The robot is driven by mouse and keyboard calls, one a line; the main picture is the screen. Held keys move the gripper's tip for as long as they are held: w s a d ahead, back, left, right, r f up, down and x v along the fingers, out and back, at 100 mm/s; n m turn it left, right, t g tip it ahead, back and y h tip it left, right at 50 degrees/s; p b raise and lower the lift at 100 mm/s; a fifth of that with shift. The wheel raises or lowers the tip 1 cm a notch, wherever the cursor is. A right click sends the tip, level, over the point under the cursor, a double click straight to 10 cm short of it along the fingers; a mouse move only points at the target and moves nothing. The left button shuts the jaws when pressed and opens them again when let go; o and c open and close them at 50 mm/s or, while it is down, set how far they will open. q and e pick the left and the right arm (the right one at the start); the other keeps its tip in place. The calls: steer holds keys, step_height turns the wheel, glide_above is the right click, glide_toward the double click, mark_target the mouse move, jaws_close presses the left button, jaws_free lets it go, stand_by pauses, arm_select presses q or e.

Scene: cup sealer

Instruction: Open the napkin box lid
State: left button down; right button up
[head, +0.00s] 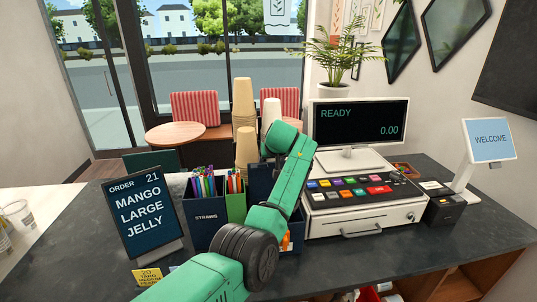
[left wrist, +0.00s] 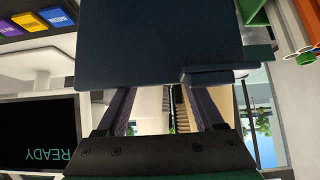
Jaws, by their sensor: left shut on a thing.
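The napkin box lid is a dark navy panel (left wrist: 160,42) that fills the upper middle of the left wrist view, with a small tab along its lower right edge. In the head view, a navy part (head: 262,180) that looks like this lid shows between the green straw compartment and my green arm. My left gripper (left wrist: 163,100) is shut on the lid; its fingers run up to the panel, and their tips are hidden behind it. In the head view my wrist hides the fingers and most of the napkin box. My right gripper is in neither view.
The navy straw box (head: 208,225) and green compartment (head: 236,205) stand left of my arm. Stacked cups (head: 244,115) rise behind. A cash register (head: 360,205) stands close on the right. An order sign (head: 145,215) is at left. Dark counter is clear at front right.

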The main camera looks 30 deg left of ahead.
arm_select(q)
steer(key=shift+f, duration=0.4)
steer(key=shift+c, duration=1.2)
jaws_free()
steer(key=shift+o, duration=1.2)
steer(key=shift+r, duration=0.1)
steer(key=shift+s+d+r+b, duration=0.1)
steer(key=shift+r+b, duration=0.1)
steer(key=shift+b, duration=0.1)
steer(key=b+v, duration=0.5)
steer(key=v, duration=0.9)
steer(key=shift+b, duration=0.3)
